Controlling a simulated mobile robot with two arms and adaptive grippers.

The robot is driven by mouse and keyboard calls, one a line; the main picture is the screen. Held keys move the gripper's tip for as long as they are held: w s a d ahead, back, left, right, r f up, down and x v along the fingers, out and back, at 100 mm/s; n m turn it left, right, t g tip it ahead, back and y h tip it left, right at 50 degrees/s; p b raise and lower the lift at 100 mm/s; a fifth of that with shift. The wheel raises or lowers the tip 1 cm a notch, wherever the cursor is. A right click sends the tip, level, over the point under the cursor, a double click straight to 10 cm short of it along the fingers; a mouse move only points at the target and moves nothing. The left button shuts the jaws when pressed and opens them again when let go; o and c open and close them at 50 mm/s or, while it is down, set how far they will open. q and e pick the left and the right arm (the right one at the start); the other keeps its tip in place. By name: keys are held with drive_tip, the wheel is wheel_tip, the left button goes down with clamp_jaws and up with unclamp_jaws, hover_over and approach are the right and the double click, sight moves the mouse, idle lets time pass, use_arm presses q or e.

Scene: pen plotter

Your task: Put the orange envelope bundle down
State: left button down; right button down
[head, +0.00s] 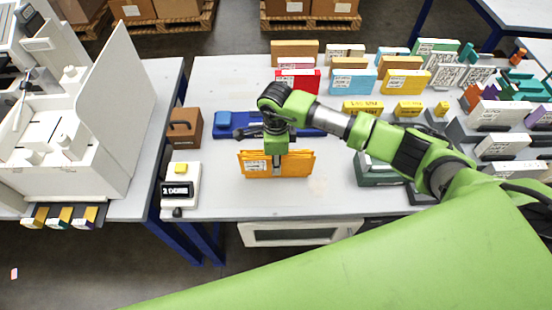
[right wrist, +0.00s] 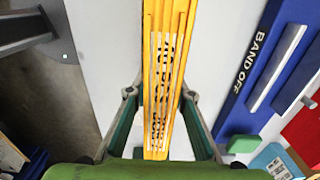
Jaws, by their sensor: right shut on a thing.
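The orange envelope bundle (head: 299,164) is upright, its long side facing me, over the front middle of the table. It has a white label at its left end. My right gripper (head: 277,168) comes down from above and is shut on the bundle near its middle. In the right wrist view, the bundle (right wrist: 163,60) runs edge-on between the two fingers (right wrist: 160,118). I cannot tell whether its lower edge touches the table (head: 225,197). My left gripper is not in view.
A blue "BAND OFF" fixture (head: 232,122) lies just behind the bundle. A white box with a display (head: 180,190) stands to the left, near a brown case (head: 184,127). Colored bundles (head: 350,82) stand behind. Table surface is bare left of the bundle and along the front.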

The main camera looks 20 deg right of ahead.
drive_tip(key=shift+f, duration=0.15)
drive_tip(key=c, duration=1.8)
unclamp_jaws()
drive_tip(key=shift+o, duration=0.2)
wheel_tip(320, 180, up, 11)
drive_tip(key=b, duration=0.3)
drive_tip(key=shift+b, duration=0.35)
drive_tip(key=shift+r, duration=0.7)
